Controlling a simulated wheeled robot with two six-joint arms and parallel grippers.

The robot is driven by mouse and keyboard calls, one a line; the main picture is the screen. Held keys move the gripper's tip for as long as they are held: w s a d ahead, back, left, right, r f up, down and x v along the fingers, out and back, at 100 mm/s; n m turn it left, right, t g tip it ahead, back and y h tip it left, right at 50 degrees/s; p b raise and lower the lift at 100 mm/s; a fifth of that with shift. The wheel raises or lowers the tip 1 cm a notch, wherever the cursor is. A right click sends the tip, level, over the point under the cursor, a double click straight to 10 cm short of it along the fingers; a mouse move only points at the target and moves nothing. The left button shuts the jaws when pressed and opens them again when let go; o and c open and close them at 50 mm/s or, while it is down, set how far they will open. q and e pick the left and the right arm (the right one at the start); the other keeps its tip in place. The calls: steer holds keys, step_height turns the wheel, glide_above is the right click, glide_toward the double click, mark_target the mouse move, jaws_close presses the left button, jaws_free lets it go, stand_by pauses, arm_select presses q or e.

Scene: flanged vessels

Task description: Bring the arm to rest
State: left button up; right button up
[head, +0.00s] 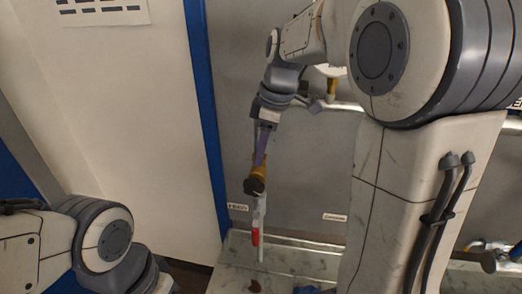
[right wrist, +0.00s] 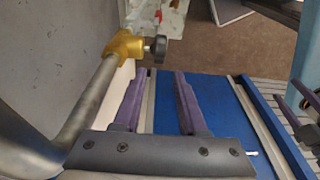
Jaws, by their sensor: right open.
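My right arm reaches in from the right in the head view, bent downward. Its gripper (head: 262,150) has purple fingers that point down, close to a brass valve (head: 258,172) with a dark knob. In the right wrist view my right gripper (right wrist: 156,76) is open, with nothing between its fingers. The brass valve (right wrist: 125,44) sits there beyond the left fingertip, apart from it, on a grey pipe (right wrist: 88,105). My left arm shows only as a link at the lower left of the head view; its gripper is out of view.
A grey wall panel (head: 300,170) stands behind the right gripper, beside a blue upright (head: 203,110). Below the valve hangs a red and white part (head: 256,235) over a pale ledge (head: 290,262). Another pipe with a brass fitting (head: 331,88) runs behind my arm.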

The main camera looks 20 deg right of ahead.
stand_by(0.3)
steer(key=s+a+f+m+g+b, duration=0.1)
steer(key=s+a+f, duration=0.3)
steer(key=s+a, duration=0.25)
steer(key=s+a+f+m+b, duration=0.1)
steer(key=s+a+f, duration=0.2)
steer(key=s+a, duration=0.3)
steer(key=s+a+f+m+h+b, duration=0.1)
steer(key=s+a+f+m, duration=0.1)
steer(key=s+f, duration=0.4)
steer(key=s+a, duration=0.1)
steer(key=s, duration=0.3)
steer(key=shift+a+b, duration=0.2)
steer(key=shift+b, duration=0.15)
stand_by(2.3)
